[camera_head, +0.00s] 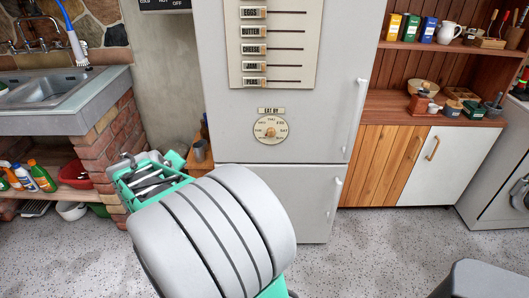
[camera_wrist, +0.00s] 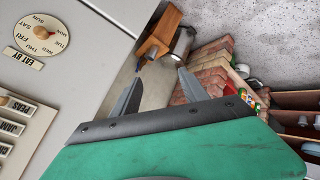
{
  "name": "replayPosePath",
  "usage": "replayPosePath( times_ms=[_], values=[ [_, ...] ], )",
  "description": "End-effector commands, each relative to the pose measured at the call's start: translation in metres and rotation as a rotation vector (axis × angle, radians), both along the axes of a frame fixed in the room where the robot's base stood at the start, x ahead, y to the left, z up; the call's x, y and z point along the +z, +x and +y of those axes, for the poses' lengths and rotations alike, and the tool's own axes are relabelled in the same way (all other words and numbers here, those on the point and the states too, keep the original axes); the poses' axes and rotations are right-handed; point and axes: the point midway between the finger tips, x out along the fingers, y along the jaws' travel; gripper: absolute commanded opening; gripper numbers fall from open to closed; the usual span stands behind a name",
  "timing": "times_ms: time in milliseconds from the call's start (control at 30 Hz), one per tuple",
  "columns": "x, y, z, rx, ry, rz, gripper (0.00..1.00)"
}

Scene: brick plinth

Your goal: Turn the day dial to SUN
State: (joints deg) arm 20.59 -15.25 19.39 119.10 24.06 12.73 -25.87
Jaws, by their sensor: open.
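The round cream day dial (camera_head: 271,129) sits on the pale fridge door, under the EAT BY label (camera_head: 271,111). It also shows at the upper left of the wrist view (camera_wrist: 41,36), turned, with day names around its rim. A small brown knob with some red is at its centre; which day it points at is too small to tell. My green gripper (camera_wrist: 160,72) is open with nothing between its fingers. In the head view it is at the lower left of the dial, apart from it, partly hidden by my white arm.
A slider panel (camera_head: 274,45) is above the dial on the fridge door (camera_head: 340,100). A sink counter (camera_head: 70,122) on a brick plinth (camera_head: 112,125) is at left. Wooden shelves and cupboards (camera_head: 380,165) stand at right. The space in front of the dial looks clear.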

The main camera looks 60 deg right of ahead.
Motion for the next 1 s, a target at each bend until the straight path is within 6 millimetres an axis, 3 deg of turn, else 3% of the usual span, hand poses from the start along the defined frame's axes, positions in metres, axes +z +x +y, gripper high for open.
replayPosePath(
  times_ms=[33, 100, 200, 233, 300, 400, 800, 1000],
  values=[
    [-0.045, -0.011, -0.068, -0.064, -0.146, 0.031, 0.52],
    [-0.059, -0.037, -0.153, -0.128, -0.386, 0.107, 0.52],
    [-0.07, -0.086, -0.238, -0.19, -0.679, 0.277, 0.52],
    [-0.071, -0.099, -0.253, -0.199, -0.745, 0.328, 0.52],
    [-0.069, -0.12, -0.276, -0.213, -0.854, 0.422, 0.52],
    [-0.063, -0.132, -0.291, -0.217, -0.922, 0.48, 0.52],
    [-0.059, -0.127, -0.357, -0.217, -0.923, 0.48, 0.52],
    [-0.058, -0.124, -0.365, -0.214, -0.924, 0.479, 0.52]
  ],
)
